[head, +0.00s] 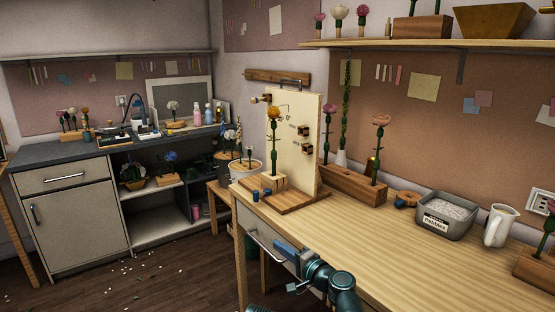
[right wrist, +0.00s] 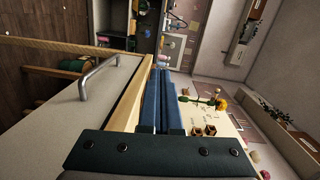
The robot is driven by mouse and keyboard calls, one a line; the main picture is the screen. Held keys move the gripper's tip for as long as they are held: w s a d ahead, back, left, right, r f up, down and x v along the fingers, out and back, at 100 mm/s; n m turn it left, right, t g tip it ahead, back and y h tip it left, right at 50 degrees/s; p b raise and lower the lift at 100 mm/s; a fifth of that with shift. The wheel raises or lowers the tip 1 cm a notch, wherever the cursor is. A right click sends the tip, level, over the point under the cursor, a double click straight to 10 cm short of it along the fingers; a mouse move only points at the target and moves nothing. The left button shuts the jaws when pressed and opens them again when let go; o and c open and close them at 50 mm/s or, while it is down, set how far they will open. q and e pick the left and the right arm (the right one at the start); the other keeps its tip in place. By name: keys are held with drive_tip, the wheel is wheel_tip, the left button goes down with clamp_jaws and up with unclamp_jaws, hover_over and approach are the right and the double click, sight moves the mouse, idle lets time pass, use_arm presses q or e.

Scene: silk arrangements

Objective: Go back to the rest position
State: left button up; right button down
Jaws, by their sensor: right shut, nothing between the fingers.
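My right gripper (head: 284,247) is low in the middle of the head view, in front of the workbench's near edge and close to the drawer front. Its blue fingers also show in the right wrist view (right wrist: 160,103), side by side, shut with nothing between them. The workbench (head: 400,240) has a pale wooden top, and its drawer (head: 262,240) has a metal handle. That handle (right wrist: 97,78) shows in the right wrist view, left of the fingers. My left gripper is not in view.
An upright board (head: 300,110) stands on the bench with a yellow flower (head: 273,115) before it. A wooden flower block (head: 350,183), grey tub (head: 446,215) and white jug (head: 497,226) stand behind. The bench's front middle is clear. A grey cabinet (head: 75,225) stands left.

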drive_tip(key=s+d+f+n+g+h, duration=0.1)
drive_tip(key=s+f+n+g+h, duration=0.2)
drive_tip(key=s+f+n+g, duration=0.7)
drive_tip(key=s+d+f+g+h, duration=0.3)
drive_tip(key=s+d+f+h, duration=0.5)
drive_tip(key=s+d+f, duration=0.45)
drive_tip(key=s+a+r+n+h, duration=0.1)
drive_tip(key=s+a+r+n, duration=0.2)
drive_tip(key=a, duration=0.5)
wheel_tip(320, 180, up, 14)
drive_tip(key=s+p, duration=0.1)
drive_tip(key=p, duration=1.3)
drive_tip(key=shift+a+f+g+p, duration=0.2)
drive_tip(key=shift+f+g+p, duration=0.05)
drive_tip(key=shift+g+p, duration=0.1)
